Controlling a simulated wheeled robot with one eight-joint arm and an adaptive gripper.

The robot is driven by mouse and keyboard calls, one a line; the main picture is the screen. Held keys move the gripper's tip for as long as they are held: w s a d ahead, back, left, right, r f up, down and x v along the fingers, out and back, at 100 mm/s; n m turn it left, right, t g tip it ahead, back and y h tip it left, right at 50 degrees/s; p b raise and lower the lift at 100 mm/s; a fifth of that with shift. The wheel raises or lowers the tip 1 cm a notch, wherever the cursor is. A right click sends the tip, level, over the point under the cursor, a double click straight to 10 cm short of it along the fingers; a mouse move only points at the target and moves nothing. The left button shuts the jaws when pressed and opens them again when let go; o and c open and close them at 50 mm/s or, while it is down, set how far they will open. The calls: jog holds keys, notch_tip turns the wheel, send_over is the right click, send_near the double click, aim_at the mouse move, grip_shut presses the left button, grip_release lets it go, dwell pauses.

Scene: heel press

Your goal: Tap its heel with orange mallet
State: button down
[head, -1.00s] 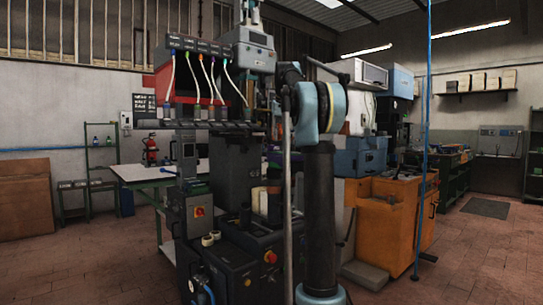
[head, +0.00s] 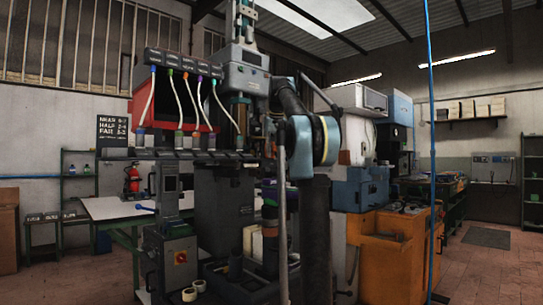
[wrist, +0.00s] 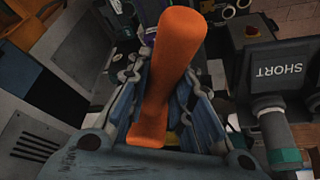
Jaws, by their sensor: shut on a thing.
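The orange mallet (wrist: 180,35) shows in the wrist view, held lengthwise between the two fingers of my gripper (wrist: 163,85). My gripper is shut on it. The mallet's far end widens near the top edge. A dark block marked SHORT (wrist: 284,66) with a grey-green cylinder (wrist: 277,130) below it is to the right of the mallet, apart from it. In the head view the press (head: 222,195) stands left of my arm, with a row of labelled cables over a dark rail (head: 180,154). I cannot make out the mallet there, and cannot tell which part is the heel.
A white-topped bench (head: 110,208) and a fire extinguisher (head: 133,180) are at left. An orange cabinet (head: 385,262) and a blue pole (head: 431,150) stand at right. A sign (head: 112,129) hangs on the back wall. Open floor shows at far right.

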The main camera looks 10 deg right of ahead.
jog(key=shift+a+f, duration=0.15)
jog(key=shift+f, duration=1.2)
jog(key=shift+a+f, duration=0.1)
jog(key=shift+f, duration=1.25)
notch_tip(320, 180, down, 4)
notch_tip(320, 180, up, 4)
jog(key=shift+r, duration=0.1)
dwell(0.7)
dwell(0.3)
